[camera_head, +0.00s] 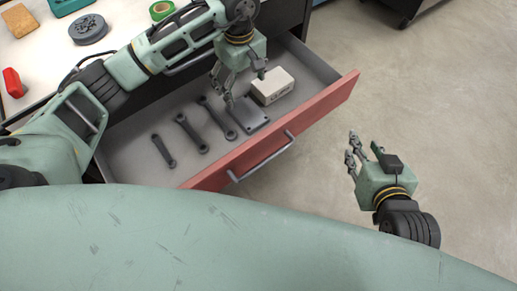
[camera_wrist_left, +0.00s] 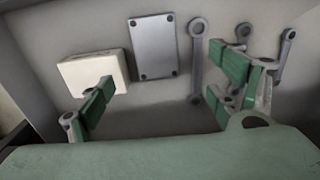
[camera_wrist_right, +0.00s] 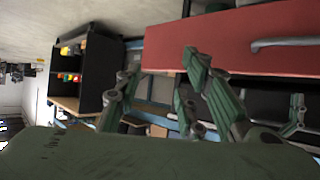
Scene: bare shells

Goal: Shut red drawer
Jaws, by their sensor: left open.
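The red drawer (camera_head: 215,176) is pulled out, and its red front with a grey bar handle (camera_head: 262,158) faces my body. Inside lie several grey wrenches (camera_head: 191,133), a grey plate (camera_head: 250,114) and a cream box (camera_head: 272,86). My left gripper (camera_head: 242,88) is open and empty over the drawer's inside, near the plate and box. The left wrist view shows the box (camera_wrist_left: 92,70) and plate (camera_wrist_left: 153,46) beyond its spread fingers. My right gripper (camera_head: 356,153) is apart from the drawer, to the right of the handle. The right wrist view shows its fingers spread and empty, with the red front (camera_wrist_right: 232,42) beyond.
The worktop (camera_head: 50,58) above the drawer holds a green tape roll (camera_head: 162,10), a grey round part (camera_head: 88,28) and a red object (camera_head: 13,82). The floor (camera_head: 430,110) right of the drawer is clear. A black shelf (camera_wrist_right: 98,72) shows in the right wrist view.

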